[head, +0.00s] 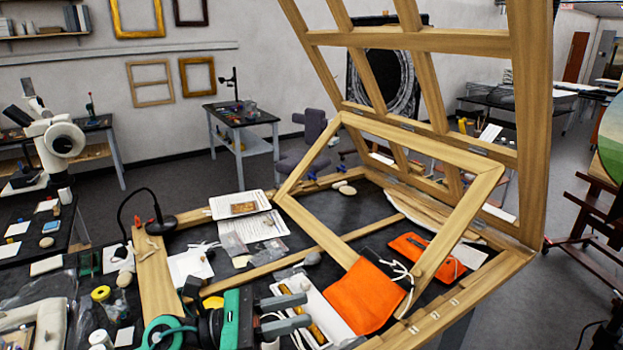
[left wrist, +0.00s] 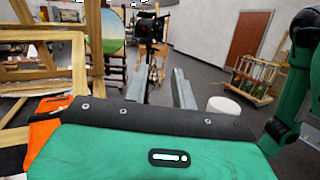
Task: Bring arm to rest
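My left gripper (head: 300,313) is at the bottom middle of the head view, over the bench. Its two grey fingers point right with a clear gap between them, and nothing shows between them. In the left wrist view the same fingers (left wrist: 168,88) stand apart and empty beyond my green wrist cover. My right gripper does not show in the head view; a green arm link of mine shows at the right of the left wrist view.
A white tray (head: 324,340) with tools lies beside the fingers. An orange pouch (head: 362,298) is just right of it. A wooden frame (head: 462,213) leans over the bench, with a tall lattice (head: 527,120) behind. A black lamp (head: 161,224) and papers lie left.

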